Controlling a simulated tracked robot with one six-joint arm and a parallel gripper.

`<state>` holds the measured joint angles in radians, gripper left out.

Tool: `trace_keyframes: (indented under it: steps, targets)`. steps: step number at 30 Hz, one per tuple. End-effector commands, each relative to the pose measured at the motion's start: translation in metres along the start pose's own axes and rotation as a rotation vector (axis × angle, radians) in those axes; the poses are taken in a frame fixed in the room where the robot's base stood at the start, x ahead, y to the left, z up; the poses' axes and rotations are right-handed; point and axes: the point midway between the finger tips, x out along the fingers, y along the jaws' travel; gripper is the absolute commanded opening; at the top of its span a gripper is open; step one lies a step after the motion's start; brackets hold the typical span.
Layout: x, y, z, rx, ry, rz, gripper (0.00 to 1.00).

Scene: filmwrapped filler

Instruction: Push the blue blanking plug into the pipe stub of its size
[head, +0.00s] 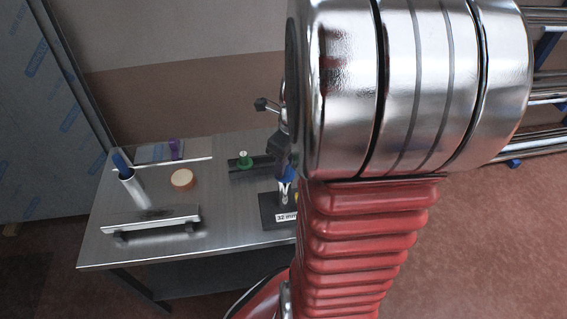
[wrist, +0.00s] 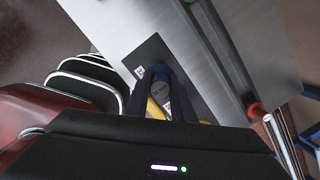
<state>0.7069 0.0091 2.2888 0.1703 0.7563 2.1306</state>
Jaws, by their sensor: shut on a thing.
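My gripper (head: 284,172) is shut on the blue plug (head: 288,174), largely hidden by my arm in the head view. A metallic pipe stub (head: 284,191) stands upright directly below the plug on a black base (head: 268,212) with a "32 mm" label. The plug is at the stub's top; I cannot tell whether it has entered the mouth. A yellow part is partly hidden beside the fingers.
A raised metal bar (head: 150,222) lies near the front left.

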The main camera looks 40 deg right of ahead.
Motion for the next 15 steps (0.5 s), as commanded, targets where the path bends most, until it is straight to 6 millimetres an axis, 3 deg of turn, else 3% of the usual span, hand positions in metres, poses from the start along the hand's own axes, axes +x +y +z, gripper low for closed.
trace_keyframes:
  steps: [10,11,15]
  targets:
    - [0.0062,0.0002,-0.0008,0.0,0.0,0.001,0.0]
    - [0.0064,0.0002,-0.0009,0.0,0.0,0.001,0.23]
    - [0.0062,0.0003,-0.0008,-0.001,0.0,0.0,0.33]
